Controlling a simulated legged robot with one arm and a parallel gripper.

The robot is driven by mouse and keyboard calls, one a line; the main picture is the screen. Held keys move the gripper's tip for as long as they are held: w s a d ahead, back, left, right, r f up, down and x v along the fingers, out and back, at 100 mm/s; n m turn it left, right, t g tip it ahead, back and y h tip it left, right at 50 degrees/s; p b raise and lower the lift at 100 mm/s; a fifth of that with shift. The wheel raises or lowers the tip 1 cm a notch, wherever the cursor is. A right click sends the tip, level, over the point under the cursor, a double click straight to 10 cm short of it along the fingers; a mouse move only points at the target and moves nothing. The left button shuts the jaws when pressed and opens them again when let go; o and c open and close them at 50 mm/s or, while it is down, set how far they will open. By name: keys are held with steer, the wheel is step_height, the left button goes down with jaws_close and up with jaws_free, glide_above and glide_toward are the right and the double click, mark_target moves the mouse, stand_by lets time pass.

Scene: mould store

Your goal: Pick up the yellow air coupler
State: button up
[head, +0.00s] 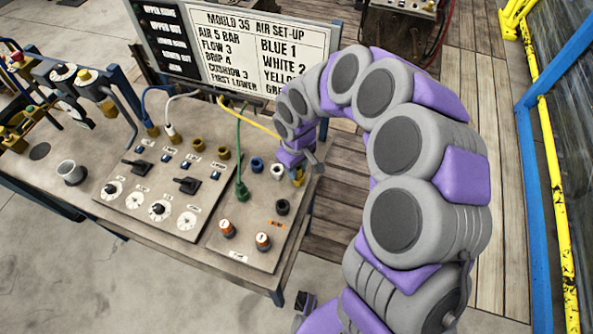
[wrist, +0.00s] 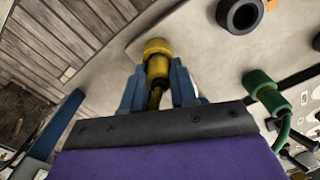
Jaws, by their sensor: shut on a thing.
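The yellow air coupler (wrist: 157,66) sits between the blue fingers of my gripper (wrist: 158,88) in the wrist view, with a dark hose end behind it. My gripper is shut on it. A wider yellow ring (wrist: 157,46) shows at its front end; I cannot tell whether it is a socket or part of the coupler. In the head view my gripper (head: 299,168) is at the right edge of the bench panel, with a bit of yellow under it. A yellow hose (head: 250,119) runs towards it from the upper left and passes behind my arm.
A green coupler (head: 242,190) with its hose stands on the right panel (head: 225,250), left of my gripper. Blue, white and black sockets (head: 283,207) are close by. Blue and white couplers (head: 169,131) stand further left. A set-up sign (head: 240,45) rises behind the bench.

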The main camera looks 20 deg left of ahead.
steer(key=shift+d, duration=0.3)
jaws_close()
steer(key=shift+r, duration=0.1)
